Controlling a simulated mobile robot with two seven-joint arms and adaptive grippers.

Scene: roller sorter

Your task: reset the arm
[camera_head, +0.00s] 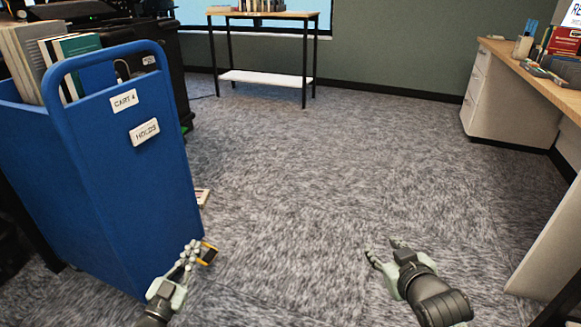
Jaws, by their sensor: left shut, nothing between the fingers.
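My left gripper (194,248) is at the lower left, just right of the blue cart's lower side. Its fingers are shut with nothing held between them. A small dark and orange piece (209,255) shows at the fingers' right side; I cannot tell what it is. My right gripper (384,250) is over open carpet right of centre. Its two fingertips are apart and nothing is between them. Both grippers point forward, away from me.
A blue book cart (150,190) labelled "CART 4" and "HOLDS" stands close on the left, with books (22,58) in its top. A red and white item (202,197) lies by its base. A desk (540,72) stands right, a table (262,14) behind. The carpet (330,150) between is clear.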

